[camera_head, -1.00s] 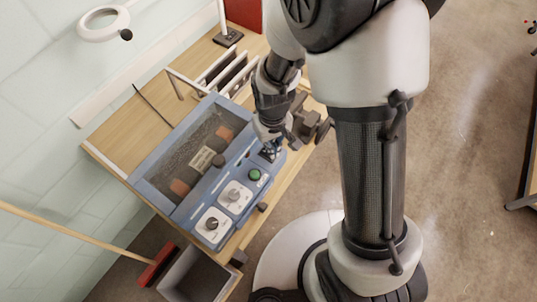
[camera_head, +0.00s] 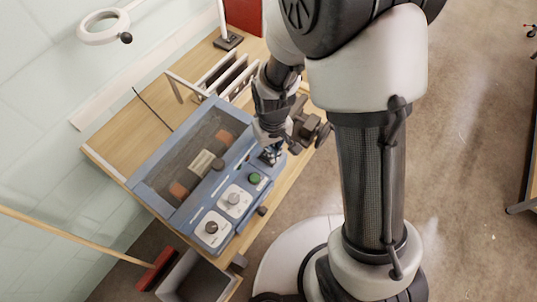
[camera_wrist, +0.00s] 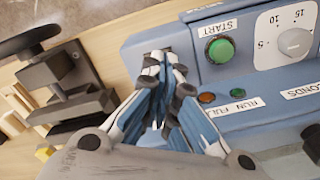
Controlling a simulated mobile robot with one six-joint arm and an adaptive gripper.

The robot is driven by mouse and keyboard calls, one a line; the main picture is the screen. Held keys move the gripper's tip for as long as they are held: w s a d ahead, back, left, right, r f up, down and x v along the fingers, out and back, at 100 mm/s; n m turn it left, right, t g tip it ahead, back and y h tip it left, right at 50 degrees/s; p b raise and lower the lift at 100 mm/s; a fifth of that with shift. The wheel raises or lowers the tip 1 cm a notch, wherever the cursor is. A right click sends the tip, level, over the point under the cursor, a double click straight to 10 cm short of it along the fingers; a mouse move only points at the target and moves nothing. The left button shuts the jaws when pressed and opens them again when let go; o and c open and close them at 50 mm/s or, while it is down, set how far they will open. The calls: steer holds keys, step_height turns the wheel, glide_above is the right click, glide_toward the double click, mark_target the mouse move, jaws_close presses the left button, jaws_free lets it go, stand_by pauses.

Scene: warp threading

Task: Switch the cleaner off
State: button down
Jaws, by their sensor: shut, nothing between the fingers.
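The cleaner is a blue bench machine (camera_head: 160,205) with a clear window over a dark drum with orange-brown ends. Its sloping front panel carries a green START button (camera_head: 254,178) and two dials. In the wrist view the START button (camera_wrist: 221,50) and a dial (camera_wrist: 294,42) are close by on the right. My gripper (camera_head: 268,156) is shut and empty, pointing down at the panel's end beyond the START button. In the wrist view its fingertips (camera_wrist: 160,62) are over a dark recessed patch; any switch there is hidden by the fingers.
Two small indicators, one amber (camera_wrist: 207,98) and one greenish (camera_wrist: 237,93), sit below START; whether they are lit is unclear. A dark clamp-like fixture (camera_wrist: 65,82) stands beside the machine. A grey bin (camera_head: 203,281) and red broom (camera_head: 155,270) are below the bench's near end.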

steer(key=shift+f+b, duration=0.9)
steer(key=shift+f, duration=0.2)
stand_by(0.8)
steer(key=shift+r, duration=0.15)
steer(key=shift+r+p, duration=2.7)
steer(key=shift+r, duration=0.7)
steer(key=shift+r, duration=0.1)
steer(key=s+d+r+m+t+b, duration=0.2)
steer(key=s+d+r+b, duration=0.15)
steer(key=r, duration=0.35)
steer(key=s+d+r+m+t+b, duration=0.1)
steer(key=s+d+r+b, duration=0.2)
steer(key=d+r, duration=0.35)
steer(key=s+r+m+t+b, duration=0.1)
steer(key=s+r+b, duration=0.1)
steer(key=s, duration=0.5)
steer(key=shift+d+r+t, duration=0.3)
steer(key=shift+d+r, duration=0.15)
steer(key=shift+r, duration=0.2)
